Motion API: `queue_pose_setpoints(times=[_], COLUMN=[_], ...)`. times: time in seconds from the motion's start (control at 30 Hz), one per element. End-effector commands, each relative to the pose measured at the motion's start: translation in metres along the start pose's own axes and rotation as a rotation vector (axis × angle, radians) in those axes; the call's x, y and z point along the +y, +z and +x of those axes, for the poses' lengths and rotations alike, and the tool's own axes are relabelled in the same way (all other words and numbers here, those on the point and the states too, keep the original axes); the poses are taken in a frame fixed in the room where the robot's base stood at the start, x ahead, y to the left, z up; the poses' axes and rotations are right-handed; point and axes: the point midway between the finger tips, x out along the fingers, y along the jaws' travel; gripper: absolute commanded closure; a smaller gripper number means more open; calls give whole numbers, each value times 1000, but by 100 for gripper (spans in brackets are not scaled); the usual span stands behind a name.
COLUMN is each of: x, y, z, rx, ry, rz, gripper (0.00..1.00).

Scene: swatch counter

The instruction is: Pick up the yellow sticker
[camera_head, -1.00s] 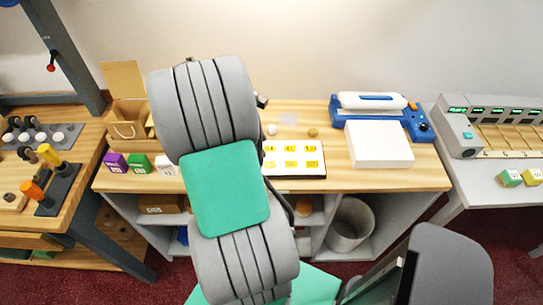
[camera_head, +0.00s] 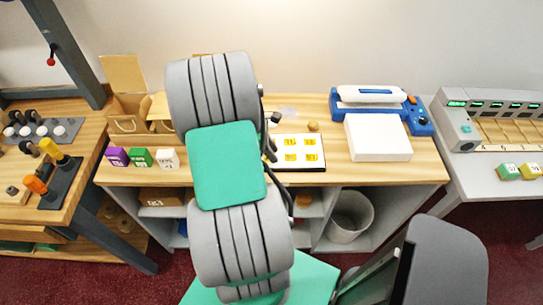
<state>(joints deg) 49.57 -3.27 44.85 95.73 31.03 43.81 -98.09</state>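Several yellow stickers (camera_head: 290,143) sit in rows on a white sheet with a dark edge (camera_head: 307,150) on the wooden counter. My arm covers the sheet's left part. My gripper (camera_head: 270,150) is mostly hidden behind my grey and green arm. Only small dark parts show beside the arm, at the sheet's left edge. I cannot tell whether it is open or shut, or whether it touches a sticker.
A white block (camera_head: 378,138) and a blue and white machine (camera_head: 380,104) stand right of the sheet. Purple (camera_head: 117,157), green (camera_head: 140,157) and white (camera_head: 168,158) boxes stand left. A small tan ball (camera_head: 313,126) lies behind the sheet. Bare counter (camera_head: 338,172) lies between sheet and block.

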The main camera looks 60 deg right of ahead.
Motion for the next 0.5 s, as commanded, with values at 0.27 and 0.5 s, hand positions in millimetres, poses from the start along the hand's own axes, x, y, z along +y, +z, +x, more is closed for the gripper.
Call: queue_pose_setpoints(times=[0.27,0.5], x=[0,1], y=[0,0], z=[0,-2], rx=[0,0], ry=[1,2], rz=[0,0], gripper=[94,94])
